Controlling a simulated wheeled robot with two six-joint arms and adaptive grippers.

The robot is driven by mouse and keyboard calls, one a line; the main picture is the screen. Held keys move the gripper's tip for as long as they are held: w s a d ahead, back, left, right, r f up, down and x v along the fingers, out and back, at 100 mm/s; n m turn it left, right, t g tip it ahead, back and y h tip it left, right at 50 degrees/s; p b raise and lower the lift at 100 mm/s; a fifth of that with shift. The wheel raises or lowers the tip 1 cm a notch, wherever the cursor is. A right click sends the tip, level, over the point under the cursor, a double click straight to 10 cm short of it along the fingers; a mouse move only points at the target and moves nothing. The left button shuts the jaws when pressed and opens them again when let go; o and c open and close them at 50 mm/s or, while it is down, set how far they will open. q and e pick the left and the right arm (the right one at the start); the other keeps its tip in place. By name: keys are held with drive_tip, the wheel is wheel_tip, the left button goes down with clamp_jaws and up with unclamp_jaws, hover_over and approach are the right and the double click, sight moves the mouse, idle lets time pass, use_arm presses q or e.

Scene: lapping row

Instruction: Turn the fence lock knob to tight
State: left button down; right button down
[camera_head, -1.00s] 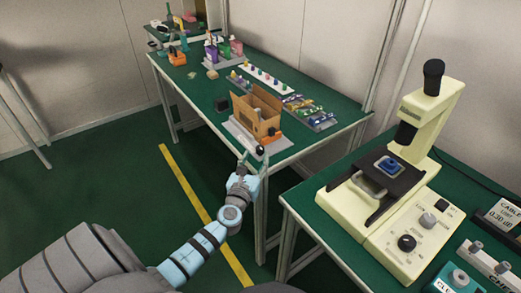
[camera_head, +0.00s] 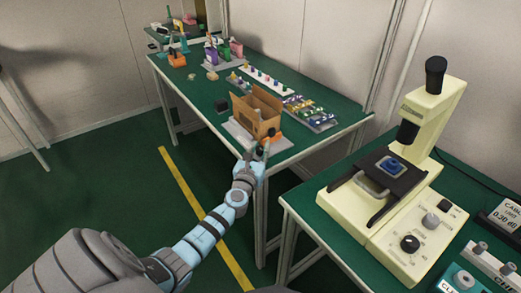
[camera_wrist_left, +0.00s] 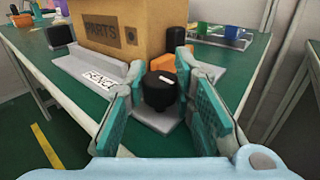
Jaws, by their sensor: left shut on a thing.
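The fence lock knob (camera_wrist_left: 160,92) is a black round knob with a white pointer line on top. It stands on a grey base plate, in front of a plate lettered "FENCE" (camera_wrist_left: 101,82). My left gripper (camera_wrist_left: 162,98) has its two teal-padded fingers on either side of the knob and is shut on it. In the head view my left gripper (camera_head: 254,160) reaches the near corner of the green table, and the knob is mostly hidden there. The white line points up and to the right in the wrist view. My right gripper is not in view.
An open cardboard box (camera_head: 256,113) stands just behind the knob, with an orange block (camera_wrist_left: 175,62) beside it. Trays of small parts (camera_head: 309,113) lie further back. A cream microscope-like machine (camera_head: 385,215) stands on the right table.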

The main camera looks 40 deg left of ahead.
use_arm(q)
drive_tip(key=m+h+b, duration=0.2)
drive_tip(key=m+t+h+b, duration=0.1)
drive_tip(key=h, duration=0.1)
drive_tip(key=shift+f, duration=0.3)
drive_tip(key=shift+r+h, duration=0.2)
drive_tip(key=shift+h, duration=0.3)
drive_tip(key=c, duration=1.3)
unclamp_jaws()
drive_tip(key=shift+c, duration=0.2)
drive_tip(key=shift+s, duration=0.1)
drive_tip(key=s+d, duration=0.1)
drive_tip(key=s, duration=1)
drive_tip(key=shift+s+d, duration=0.15)
drive_tip(key=shift+s, duration=0.25)
